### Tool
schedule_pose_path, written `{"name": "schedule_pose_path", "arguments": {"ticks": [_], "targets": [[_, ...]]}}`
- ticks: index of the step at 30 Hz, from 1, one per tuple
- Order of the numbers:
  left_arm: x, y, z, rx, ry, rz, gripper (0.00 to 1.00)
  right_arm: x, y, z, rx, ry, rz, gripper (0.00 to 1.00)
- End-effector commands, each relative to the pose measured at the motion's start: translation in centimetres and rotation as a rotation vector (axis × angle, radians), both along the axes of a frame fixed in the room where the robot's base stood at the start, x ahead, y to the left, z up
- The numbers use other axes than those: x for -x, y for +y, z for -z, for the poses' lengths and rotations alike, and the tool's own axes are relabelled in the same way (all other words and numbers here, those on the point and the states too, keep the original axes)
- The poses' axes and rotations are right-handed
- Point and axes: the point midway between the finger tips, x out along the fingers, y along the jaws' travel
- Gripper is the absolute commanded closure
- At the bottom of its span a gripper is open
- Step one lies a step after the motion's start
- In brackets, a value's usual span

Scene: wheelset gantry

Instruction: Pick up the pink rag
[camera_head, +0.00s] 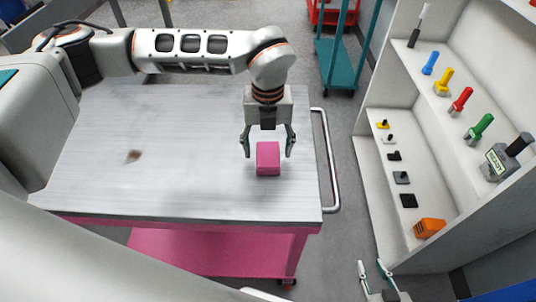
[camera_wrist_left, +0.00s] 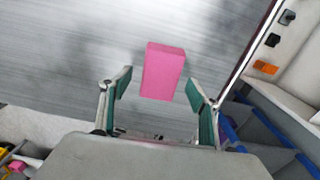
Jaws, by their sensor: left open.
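The pink rag (camera_head: 268,160) is a folded, block-shaped piece on the grey metal top of the cart (camera_head: 190,180), near its right side. My left gripper (camera_head: 268,152) points down at the rag with its fingers spread to either side of it, apart from it. In the left wrist view the rag (camera_wrist_left: 162,71) lies ahead of and between the open fingertips (camera_wrist_left: 157,88), with nothing held. My right gripper (camera_head: 372,266) shows at the bottom edge of the head view, fingers apart and empty, away from the cart.
A metal handle (camera_head: 331,160) runs along the cart's right side. A white shelf unit (camera_head: 395,215) at right holds coloured tools and an orange block (camera_head: 429,228). A teal trolley (camera_head: 338,66) stands behind.

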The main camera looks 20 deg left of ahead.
Motion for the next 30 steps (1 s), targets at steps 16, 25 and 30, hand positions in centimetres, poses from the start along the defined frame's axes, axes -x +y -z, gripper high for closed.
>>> {"name": "schedule_pose_path", "arguments": {"ticks": [16,25,30], "targets": [[0.0,0.0,2.0,0.001,0.001,0.001,0.65,-0.1,0.0,-0.2,0.0,-0.001,-0.001,0.71],[0.0,0.0,2.0,0.001,0.001,0.001,0.77,-0.1,0.0,-0.2,0.0,-0.002,-0.001,0.71],[-0.1,0.0,1.7,0.001,0.0,0.001,0.77,-0.1,0.0,-0.2,0.0,-0.002,-0.001,0.71]]}}
